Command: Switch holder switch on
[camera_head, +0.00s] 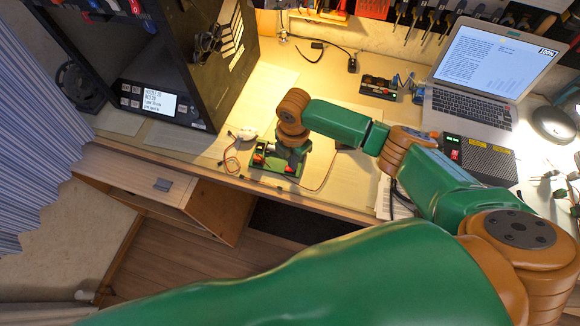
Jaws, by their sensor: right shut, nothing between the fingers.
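A small green holder (291,173) with red parts (258,158) lies near the front edge of the workbench; I take it to be the switch holder. My right gripper (281,151) is shut and empty, pointing down just over the holder. The gripper and wrist hide part of the holder, and I cannot tell the switch's position or whether the fingers touch it. My left gripper is not in view.
A black 3D printer (210,75) stands left of the holder. A laptop (478,85) and a dark box with a red switch (455,155) are at the right. Thin wires (235,150) lie beside the holder.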

